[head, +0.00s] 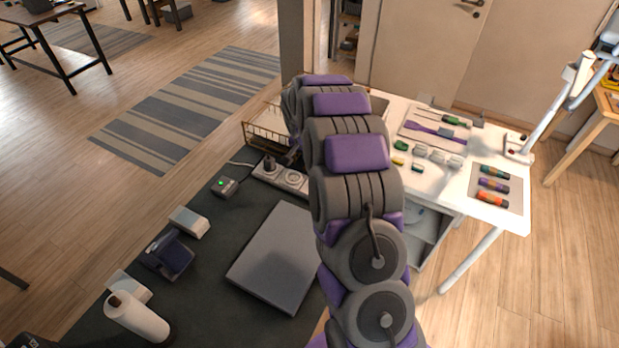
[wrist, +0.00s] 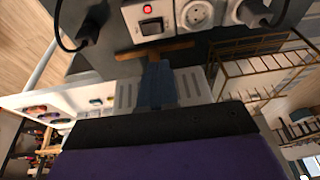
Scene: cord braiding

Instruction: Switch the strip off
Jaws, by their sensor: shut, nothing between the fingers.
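The white power strip (head: 266,172) lies at the far end of the dark mat in the head view, partly hidden behind my arm. In the wrist view the strip (wrist: 176,22) crosses the top, with a black rocker switch (wrist: 152,27), a lit red lamp (wrist: 147,9) above it and a round socket to the right. My gripper (wrist: 157,66) is shut and empty, pointing at the strip just below the switch in the picture. I cannot tell whether the fingertips touch it.
Black plugs and cords sit at both ends in the wrist view, the right one (wrist: 255,12) in a socket. A small dark box (head: 224,186) with a green light, a closed grey laptop (head: 279,258) and a wire basket (head: 262,128) are near the strip.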

